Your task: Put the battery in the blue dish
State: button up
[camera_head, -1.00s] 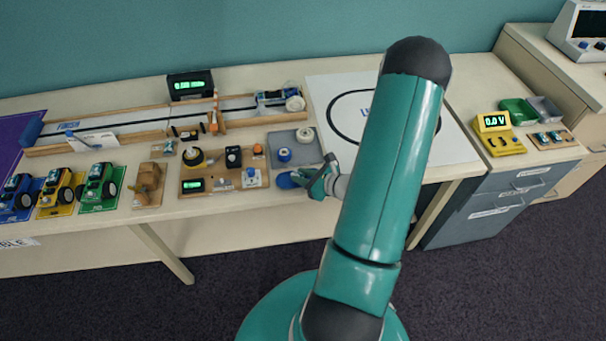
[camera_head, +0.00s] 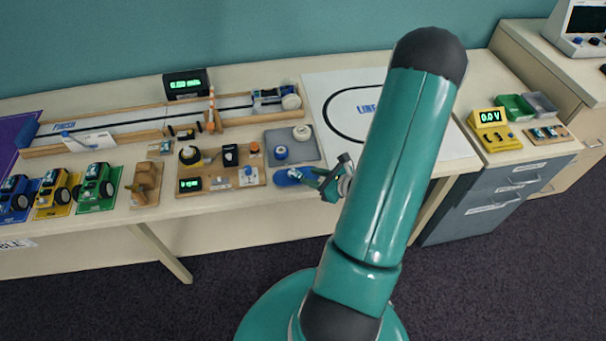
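The blue dish (camera_head: 284,178) lies near the table's front edge, below the grey tray. My gripper (camera_head: 314,175) is just to the right of the dish, low over the table edge and close to the dish's right rim. The fingers are small and seen from the side, so I cannot tell whether they are apart or shut. A small pale spot shows at the dish's right side, but I cannot make out whether it is the battery. I cannot identify the battery for certain anywhere in view. My arm hides part of the table to the right.
The grey tray (camera_head: 308,152) holds a blue spool and a white roll. A wooden board (camera_head: 218,183) with a meter and parts stands left of the dish. Several toy cars sit at far left. A yellow voltmeter (camera_head: 494,130) and green bin (camera_head: 515,107) are at right.

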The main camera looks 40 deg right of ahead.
jog(key=v, duration=0.7)
jog(key=w+a+r+n+g+y, duration=0.3)
jog(key=a+r+n+g, duration=0.2)
jog(key=a+r+n, duration=0.35)
jog(key=w+a+r+n+g+y, duration=0.2)
jog(key=w+a+r+n+g, duration=0.3)
jog(key=a+n, duration=0.6)
jog(key=s+a+r+n+t+h, duration=0.1)
jog(key=s+a+r+n+h, duration=0.2)
jog(key=a+r+n, duration=0.2)
jog(key=s+a+r+n+t+h, duration=0.1)
jog(key=s+a+r+n+h, duration=0.2)
jog(key=r+n, duration=0.6)
jog(key=shift+s+a+r+h, duration=0.35)
jog(key=shift+a+r+h, duration=0.5)
jog(key=shift+a, duration=0.15)
